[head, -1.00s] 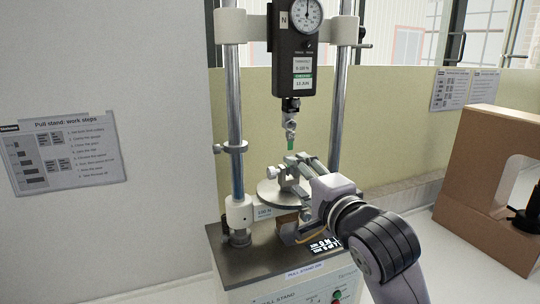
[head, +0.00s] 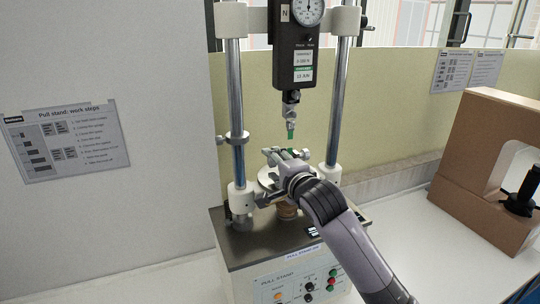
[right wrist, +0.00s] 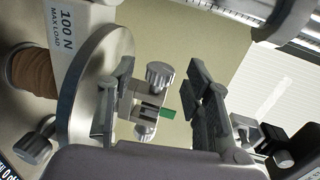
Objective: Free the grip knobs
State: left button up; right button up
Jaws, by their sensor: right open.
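In the head view my right gripper (head: 279,156) covers most of the lower grip. The upper grip (head: 291,113) hangs under the force gauge (head: 297,50) with a green strip below it. My left gripper is out of view.
Two steel columns (head: 236,100) flank the grips, the left with a clamp collar (head: 238,137). The control panel (head: 303,282) is in front below. A brown box-like frame (head: 486,150) stands at the right. The bench between is clear.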

jog(key=shift+p+x, duration=0.35)
jog(key=shift+x, duration=1.1)
jog(key=shift+c, duration=0.3)
grip_shut()
